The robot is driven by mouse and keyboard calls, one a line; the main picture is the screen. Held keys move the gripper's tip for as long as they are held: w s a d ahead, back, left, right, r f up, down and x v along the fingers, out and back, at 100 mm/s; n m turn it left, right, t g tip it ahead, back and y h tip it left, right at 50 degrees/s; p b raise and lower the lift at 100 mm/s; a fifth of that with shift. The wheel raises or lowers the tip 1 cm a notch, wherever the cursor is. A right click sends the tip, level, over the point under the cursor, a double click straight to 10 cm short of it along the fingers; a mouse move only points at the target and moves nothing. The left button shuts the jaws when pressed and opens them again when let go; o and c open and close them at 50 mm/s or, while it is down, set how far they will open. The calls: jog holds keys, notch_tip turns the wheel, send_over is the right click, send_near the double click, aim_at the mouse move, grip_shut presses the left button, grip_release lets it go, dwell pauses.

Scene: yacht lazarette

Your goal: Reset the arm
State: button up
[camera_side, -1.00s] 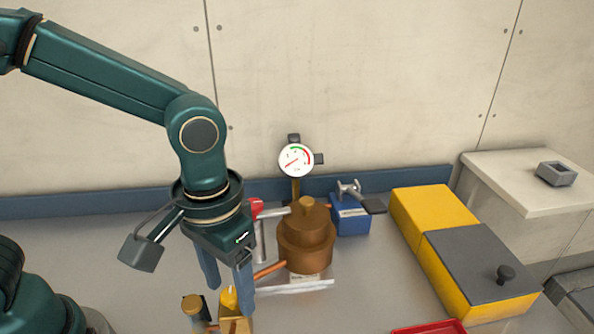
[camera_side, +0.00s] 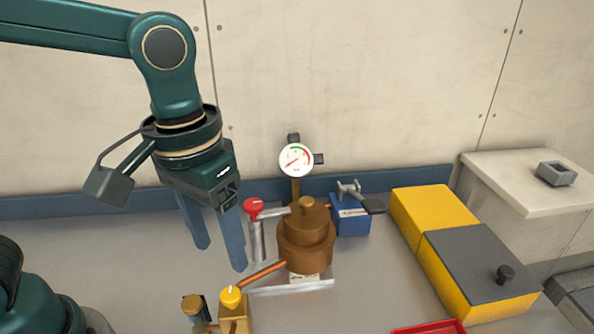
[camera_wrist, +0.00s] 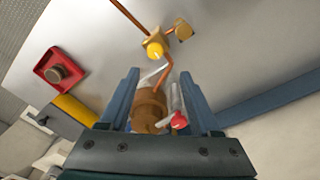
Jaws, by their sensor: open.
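My gripper (camera_side: 220,258) hangs in the air left of the brown pump-like vessel (camera_side: 306,243), with its two blue fingers apart and nothing between them. In the side view it is above and behind the yellow-knobbed brass block (camera_side: 236,310), clear of it. In the wrist view the fingers (camera_wrist: 163,100) frame the vessel (camera_wrist: 150,108) from above, and the yellow knob (camera_wrist: 154,49) shows beyond the tips. A red-knobbed silver post (camera_side: 256,235) stands close to the right of the gripper in the side view.
A round gauge (camera_side: 296,160) stands behind the vessel. A blue block with a silver tap (camera_side: 350,214) is to its right. A yellow box with a grey lid (camera_side: 475,270) stands farther right. A red tray (camera_wrist: 62,70) holds a round brown thing. Bare bench lies at left.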

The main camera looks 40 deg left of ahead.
jog(key=s+a+t, duration=0.4)
jog(key=a, duration=0.5)
jog(key=shift+s+r+m+t, duration=0.25)
jog(key=shift+s+m+t, duration=0.05)
jog(key=shift+m+t, duration=0.1)
